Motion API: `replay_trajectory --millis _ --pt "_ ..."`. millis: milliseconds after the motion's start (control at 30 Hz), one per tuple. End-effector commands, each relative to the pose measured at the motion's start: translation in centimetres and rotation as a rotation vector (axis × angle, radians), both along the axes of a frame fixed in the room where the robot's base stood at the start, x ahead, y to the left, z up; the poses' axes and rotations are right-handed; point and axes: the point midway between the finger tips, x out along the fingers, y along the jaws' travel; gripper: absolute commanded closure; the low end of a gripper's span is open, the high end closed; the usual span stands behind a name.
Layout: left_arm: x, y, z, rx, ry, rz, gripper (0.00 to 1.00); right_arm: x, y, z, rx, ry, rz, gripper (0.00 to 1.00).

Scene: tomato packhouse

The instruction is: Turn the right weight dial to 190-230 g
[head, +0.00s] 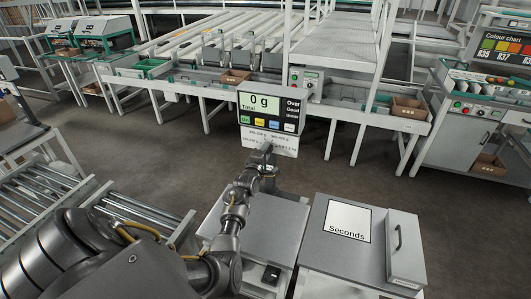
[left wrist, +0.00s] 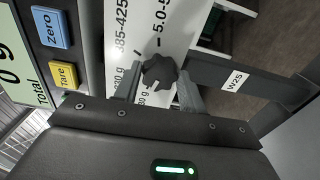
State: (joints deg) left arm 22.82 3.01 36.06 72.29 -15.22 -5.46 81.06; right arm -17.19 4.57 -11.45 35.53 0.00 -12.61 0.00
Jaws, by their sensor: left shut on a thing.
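The scale display (head: 259,105) stands on a post and reads "0 g Total". Below it is a white dial plate (head: 285,149) printed with weight ranges. In the left wrist view the plate (left wrist: 180,25) shows "385-425" and parts of other ranges, some cut off behind the fingers. A dark lobed dial knob (left wrist: 160,72) sits on the plate. My left gripper (left wrist: 159,84) is shut on the knob, one finger on each side. In the head view my left gripper (head: 266,155) covers the knob. I cannot tell which range the knob points to. My right gripper is not in view.
The Zero button (left wrist: 52,27) and Tare button (left wrist: 67,75) are close beside the plate. A grey bench top (head: 275,235) lies below the display. A box labelled Seconds (head: 317,245) stands at its right. Roller conveyors (head: 45,190) are at the left.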

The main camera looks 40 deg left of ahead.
Motion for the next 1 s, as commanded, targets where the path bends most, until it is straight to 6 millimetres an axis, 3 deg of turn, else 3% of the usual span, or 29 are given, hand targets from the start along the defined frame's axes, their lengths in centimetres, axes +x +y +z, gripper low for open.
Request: replay_trajectory --millis 267,300,467,767,1000 --pt "0.0 0.0 -0.1 -0.003 0.001 0.001 0.82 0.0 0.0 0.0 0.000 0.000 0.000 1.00" --pt "0.0 0.0 -0.1 -0.003 0.001 0.000 0.57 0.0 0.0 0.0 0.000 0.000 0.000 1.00" --pt "0.0 0.0 -0.1 -0.001 0.001 0.000 0.38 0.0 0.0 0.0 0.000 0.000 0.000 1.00" --pt "-0.2 -0.1 -0.1 0.000 0.000 -0.001 0.38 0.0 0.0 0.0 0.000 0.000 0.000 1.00" --pt "-3.0 -1.1 -0.2 0.001 0.000 -0.001 0.38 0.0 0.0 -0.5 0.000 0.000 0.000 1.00"
